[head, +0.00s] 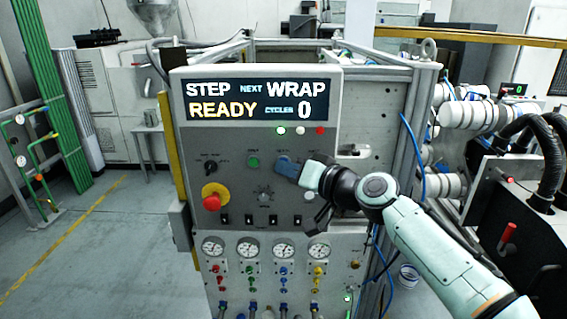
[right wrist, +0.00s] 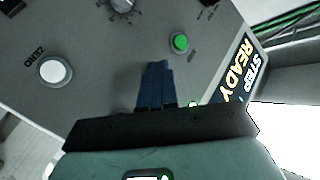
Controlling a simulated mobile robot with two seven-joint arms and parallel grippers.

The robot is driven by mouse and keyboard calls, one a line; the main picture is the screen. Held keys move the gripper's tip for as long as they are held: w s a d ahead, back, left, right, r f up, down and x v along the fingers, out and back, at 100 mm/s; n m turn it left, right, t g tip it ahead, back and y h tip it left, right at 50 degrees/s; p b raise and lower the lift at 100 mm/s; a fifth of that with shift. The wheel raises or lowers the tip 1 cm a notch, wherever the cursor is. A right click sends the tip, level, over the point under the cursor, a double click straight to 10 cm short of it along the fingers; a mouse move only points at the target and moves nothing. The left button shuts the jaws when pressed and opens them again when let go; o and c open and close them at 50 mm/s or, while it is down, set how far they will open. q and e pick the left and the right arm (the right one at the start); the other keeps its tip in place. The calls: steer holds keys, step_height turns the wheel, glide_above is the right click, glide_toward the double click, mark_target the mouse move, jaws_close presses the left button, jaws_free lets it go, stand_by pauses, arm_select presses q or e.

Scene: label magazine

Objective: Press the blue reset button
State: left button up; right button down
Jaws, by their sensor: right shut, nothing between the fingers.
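My right gripper (head: 283,163) is in front of the grey control panel (head: 232,185), to the right of a green button (head: 253,162). Its blue fingers are shut together with nothing between them; they also show in the right wrist view (right wrist: 156,72), pointing at the panel face. I cannot make out the blue reset button in either view; the fingers may cover it. Whether the fingertips touch the panel I cannot tell. The display (head: 256,101) reads STEP, NEXT WRAP, READY, CYCLES 0. My left gripper is not in view.
A white button (right wrist: 56,71) marked ZERO sits on the panel, away from the fingers. A red emergency-stop knob (head: 215,196) and a black selector (head: 210,167) are at the panel's left. Several gauges (head: 248,248) line the lower panel. Pipes and hoses stand to the right.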

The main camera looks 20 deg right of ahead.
steer(key=shift+s, duration=0.1)
stand_by(0.3)
steer(key=shift+s+a+b, duration=0.15)
steer(key=shift+s+b, duration=0.25)
steer(key=shift+s, duration=0.25)
steer(key=s, duration=0.2)
steer(key=s+a+b, duration=0.1)
steer(key=s, duration=0.1)
steer(key=shift+s+a+b, duration=0.2)
steer(key=shift+s+b, duration=0.1)
steer(key=shift+s, duration=0.1)
stand_by(0.3)
